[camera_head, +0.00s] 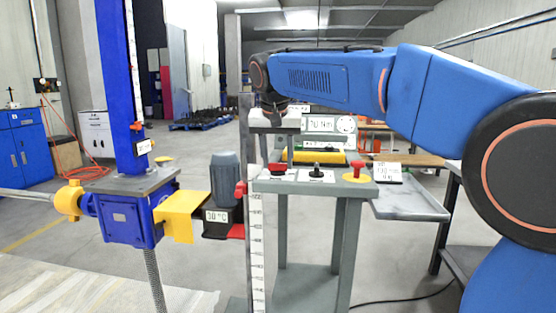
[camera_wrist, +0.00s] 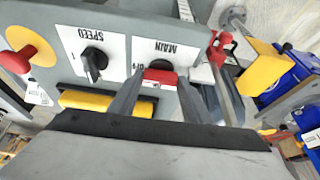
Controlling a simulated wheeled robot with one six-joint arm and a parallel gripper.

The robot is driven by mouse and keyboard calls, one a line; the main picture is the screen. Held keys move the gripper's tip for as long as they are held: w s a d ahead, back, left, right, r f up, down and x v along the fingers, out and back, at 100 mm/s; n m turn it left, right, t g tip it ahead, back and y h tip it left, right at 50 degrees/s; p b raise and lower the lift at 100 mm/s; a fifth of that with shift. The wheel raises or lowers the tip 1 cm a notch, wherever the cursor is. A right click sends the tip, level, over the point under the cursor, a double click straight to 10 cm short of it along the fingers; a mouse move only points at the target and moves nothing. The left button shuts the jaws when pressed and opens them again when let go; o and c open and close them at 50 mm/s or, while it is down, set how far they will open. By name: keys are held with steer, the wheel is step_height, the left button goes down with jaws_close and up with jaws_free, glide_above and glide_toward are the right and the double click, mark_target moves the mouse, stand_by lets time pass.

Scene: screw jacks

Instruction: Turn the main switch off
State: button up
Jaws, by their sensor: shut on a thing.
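The main switch (camera_wrist: 160,76) is a red and black knob on a white plate lettered MAIN, with OFF partly visible at its side, in the wrist view. My gripper (camera_wrist: 160,88) has one finger on each side of the knob and is shut on it. In the head view, the switch (camera_head: 277,168) sits at the left end of the grey control panel (camera_head: 325,188), with my gripper (camera_head: 277,152) coming down on it from above. The fingers partly hide the plate, so I cannot tell exactly where the knob points.
A black SPEED knob (camera_wrist: 95,60) and a red emergency button (camera_wrist: 17,60) on yellow share the panel. In the head view, a blue screw jack (camera_head: 125,215) with a grey motor (camera_head: 226,180) stands left of the panel, beside an upright scale (camera_head: 257,240). A grey tray (camera_head: 410,206) is at right.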

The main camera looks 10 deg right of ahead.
steer(key=shift+m, duration=0.3)
steer(key=o, duration=1)
steer(key=shift+o, duration=0.2)
steer(key=shift+r, duration=0.1)
